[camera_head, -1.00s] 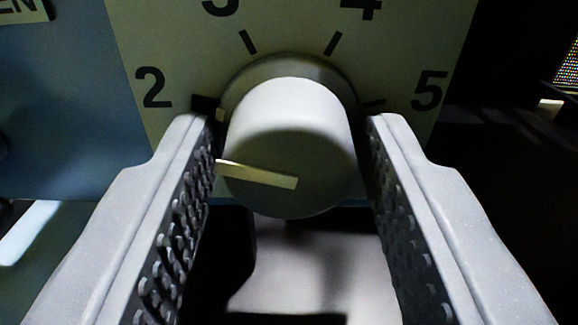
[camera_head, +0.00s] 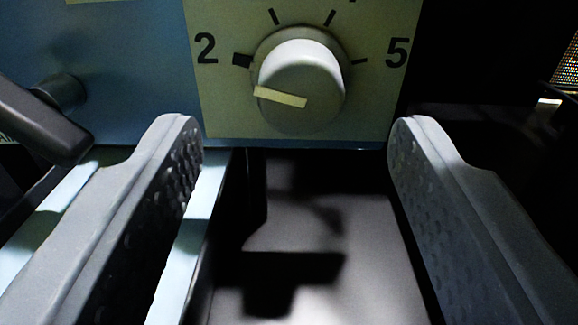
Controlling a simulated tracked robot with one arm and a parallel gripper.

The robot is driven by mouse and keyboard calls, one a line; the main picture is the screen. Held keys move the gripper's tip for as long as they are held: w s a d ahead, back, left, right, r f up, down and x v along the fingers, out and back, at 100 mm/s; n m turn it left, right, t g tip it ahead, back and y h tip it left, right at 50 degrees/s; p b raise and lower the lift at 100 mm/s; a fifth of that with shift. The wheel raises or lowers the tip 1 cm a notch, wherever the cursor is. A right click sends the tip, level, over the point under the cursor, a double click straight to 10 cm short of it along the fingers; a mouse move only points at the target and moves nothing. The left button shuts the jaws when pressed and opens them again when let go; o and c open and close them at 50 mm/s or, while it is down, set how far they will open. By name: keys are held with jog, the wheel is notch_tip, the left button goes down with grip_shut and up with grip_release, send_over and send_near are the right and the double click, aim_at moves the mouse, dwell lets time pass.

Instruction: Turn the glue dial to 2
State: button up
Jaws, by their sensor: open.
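The glue dial (camera_head: 300,85) is a pale round knob on a yellowish scale plate (camera_head: 225,110). Its light pointer line (camera_head: 280,97) points left, toward the thick dark mark beside the 2 (camera_head: 206,48). The 5 (camera_head: 397,52) is on the right of the plate; the numbers above are cut off by the top edge. My gripper (camera_head: 297,135) is open and empty. Its two fingers stand wide apart, in front of and below the dial in the picture, and do not touch it.
A dark lever handle (camera_head: 45,122) on a blue panel (camera_head: 125,60) is at the left, close to my left finger. Below the plate is a shadowed grey surface (camera_head: 310,230). The right side is mostly dark.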

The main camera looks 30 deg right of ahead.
jog(key=v, duration=0.9)
jog(key=shift+p, duration=0.4)
jog(key=shift+a, duration=0.15)
